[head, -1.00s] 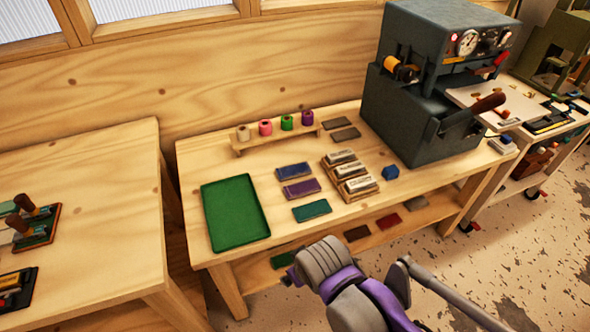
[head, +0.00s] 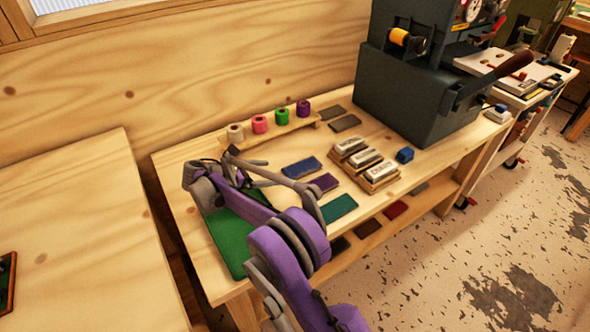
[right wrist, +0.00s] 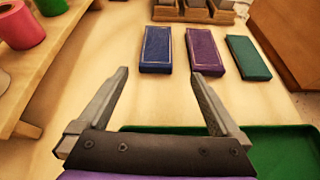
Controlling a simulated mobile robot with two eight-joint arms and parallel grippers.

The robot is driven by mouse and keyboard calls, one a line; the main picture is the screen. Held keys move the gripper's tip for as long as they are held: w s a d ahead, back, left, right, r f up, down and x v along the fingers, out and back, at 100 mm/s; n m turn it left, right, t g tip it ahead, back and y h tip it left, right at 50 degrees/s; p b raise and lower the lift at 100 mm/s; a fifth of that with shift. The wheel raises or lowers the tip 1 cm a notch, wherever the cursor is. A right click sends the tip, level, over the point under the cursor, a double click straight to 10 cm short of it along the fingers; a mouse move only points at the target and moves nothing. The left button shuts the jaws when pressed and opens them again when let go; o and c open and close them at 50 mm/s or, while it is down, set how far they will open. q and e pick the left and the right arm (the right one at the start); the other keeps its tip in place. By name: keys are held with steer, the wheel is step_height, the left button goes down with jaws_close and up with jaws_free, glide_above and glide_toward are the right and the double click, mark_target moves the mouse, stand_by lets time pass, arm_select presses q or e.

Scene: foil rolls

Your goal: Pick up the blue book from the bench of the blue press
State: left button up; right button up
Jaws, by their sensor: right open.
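The blue book (head: 301,168) lies flat on the wooden bench (head: 185,160) in front of the roll rack, left of the dark blue-grey press (head: 405,100). In the right wrist view the blue book (right wrist: 156,49) lies just beyond the fingertips, with the purple book (right wrist: 205,50) to its right and the green book (right wrist: 248,57) farther right. My right gripper (right wrist: 160,73) is open and empty. In the head view my right gripper (head: 265,172) is above the bench near the green tray, left of the blue book, partly hidden by my arm. My left gripper is not in view.
A small rack holds foil rolls (head: 260,124) behind the books. The green tray (head: 222,235) lies under my arm. A wooden holder with several white-topped blocks (head: 365,160) and a small blue block (head: 405,155) stand right of the books. Two dark grey pieces (head: 345,123) lie behind.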

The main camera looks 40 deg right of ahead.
mark_target(298, 169)
steer(key=shift+w+d+f, duration=0.3)
steer(key=shift+w+f, duration=0.15)
steer(key=shift+f, duration=0.05)
steer(key=x, duration=0.5)
steer(key=shift+s+d+r, duration=0.1)
steer(key=shift+d, duration=0.1)
steer(key=x, duration=0.3)
steer(key=b+x, duration=0.1)
steer(key=x, duration=0.1)
steer(key=shift+s+d+r, duration=0.15)
steer(key=shift+d+r, duration=0.05)
steer(key=shift+r, duration=0.15)
steer(key=c, duration=1.4)
